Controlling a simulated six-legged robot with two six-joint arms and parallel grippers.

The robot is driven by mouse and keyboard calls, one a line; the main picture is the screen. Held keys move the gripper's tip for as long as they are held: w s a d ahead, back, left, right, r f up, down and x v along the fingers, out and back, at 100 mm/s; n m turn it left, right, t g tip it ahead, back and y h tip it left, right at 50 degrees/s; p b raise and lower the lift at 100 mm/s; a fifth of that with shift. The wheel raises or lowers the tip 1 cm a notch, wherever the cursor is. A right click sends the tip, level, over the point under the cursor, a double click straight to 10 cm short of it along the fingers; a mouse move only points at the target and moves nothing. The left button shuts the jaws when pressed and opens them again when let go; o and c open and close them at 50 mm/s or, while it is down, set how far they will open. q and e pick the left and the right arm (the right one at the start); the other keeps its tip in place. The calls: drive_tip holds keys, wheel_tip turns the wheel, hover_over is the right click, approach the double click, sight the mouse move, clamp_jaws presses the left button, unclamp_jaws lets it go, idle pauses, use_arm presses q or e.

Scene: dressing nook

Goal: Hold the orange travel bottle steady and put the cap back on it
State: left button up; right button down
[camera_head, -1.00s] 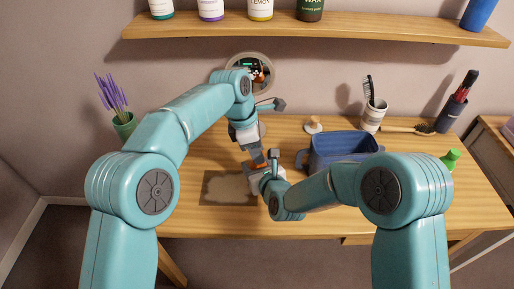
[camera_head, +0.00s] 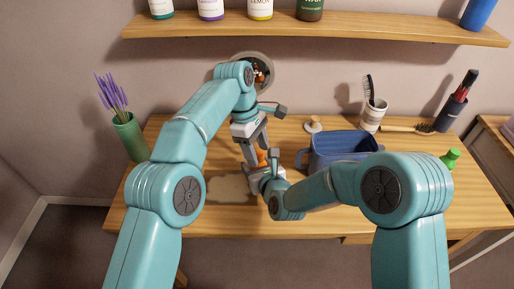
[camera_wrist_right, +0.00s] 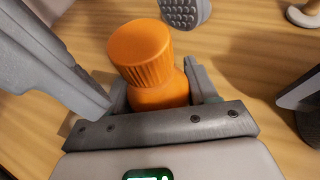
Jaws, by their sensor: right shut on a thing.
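The orange travel bottle (camera_wrist_right: 158,95) stands between the fingers of my right gripper (camera_wrist_right: 160,92), which is shut on it. The ribbed orange cap (camera_wrist_right: 140,50) sits on top of the bottle; how tightly it fits I cannot tell. In the head view the bottle and cap show only as a small orange patch (camera_head: 262,157), partly hidden by the grippers. My left gripper (camera_head: 255,145) comes down from above with its fingers spread around the cap's place. It looks open and clear of the cap. My right gripper also shows in the head view (camera_head: 262,172), low over the table.
A beige mat (camera_head: 228,188) lies at the front. A blue bin (camera_head: 340,145) stands close on the right, behind my right arm. A wooden-knobbed item (camera_head: 313,124), a white cup (camera_head: 372,115) and a round mirror (camera_head: 262,68) are at the back. A green plant pot (camera_head: 130,137) is left.

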use_arm(q)
drive_tip(key=o, duration=0.4)
drive_tip(key=shift+o, duration=0.2)
